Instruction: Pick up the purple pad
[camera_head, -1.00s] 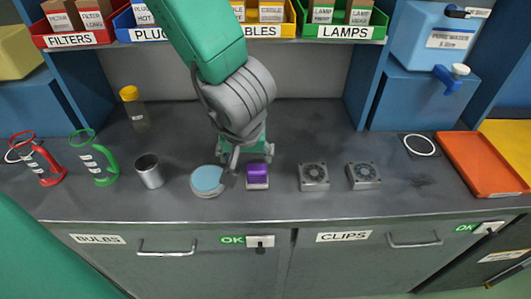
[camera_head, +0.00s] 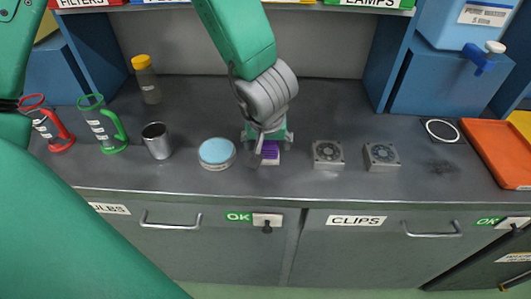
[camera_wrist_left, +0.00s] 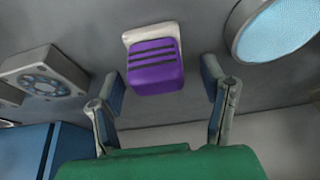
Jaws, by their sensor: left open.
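The purple pad (camera_head: 270,149) lies on the grey counter, on a small white base (camera_wrist_left: 150,34). In the left wrist view the purple pad (camera_wrist_left: 155,66) shows dark stripes and sits between and just beyond the two fingertips. My left gripper (camera_head: 264,137) is over the pad in the head view, partly hiding it. In the left wrist view my left gripper (camera_wrist_left: 162,90) is open, one finger on each side of the pad, with visible gaps. My right gripper does not show.
A round blue-topped disc (camera_head: 217,152) is left of the pad; two grey fan units (camera_head: 328,154) are to its right. A metal cup (camera_head: 157,140), green mug (camera_head: 104,125), red mug (camera_head: 48,122) and yellow-capped bottle (camera_head: 146,79) stand farther left. An orange tray (camera_head: 500,152) is far right.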

